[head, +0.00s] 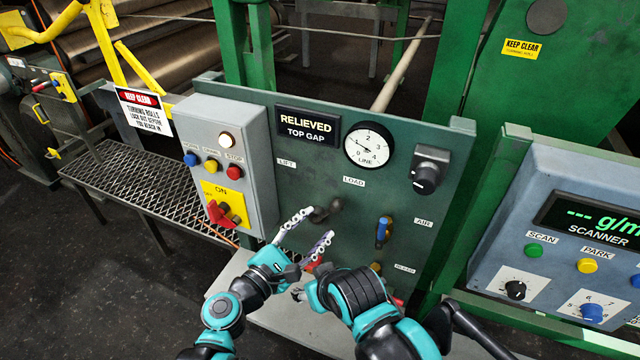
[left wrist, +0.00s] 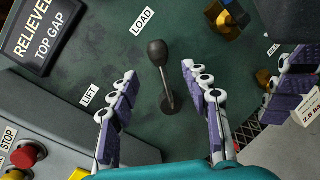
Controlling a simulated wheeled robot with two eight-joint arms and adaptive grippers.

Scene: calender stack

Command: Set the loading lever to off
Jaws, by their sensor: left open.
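The loading lever (head: 326,210) is a dark lever with a rounded knob on the green panel, below the LOAD label (head: 354,182). In the left wrist view the lever (left wrist: 166,80) leans from its round base toward the LOAD label (left wrist: 142,19), with the LIFT label (left wrist: 89,95) to its left. My left gripper (head: 318,226) is open at the lever. In the left wrist view its fingers (left wrist: 158,75) stand on either side of the lever, with gaps on both sides. My right gripper (head: 298,292) is low in front of the panel, partly hidden by its arm.
A grey box (head: 240,140) with buttons and a red rotary switch (head: 222,212) stands left of the lever. A blue-handled valve (head: 383,230) by the AIR label and a black knob (head: 426,180) are to the right. My right gripper's fingers (left wrist: 295,85) show close by.

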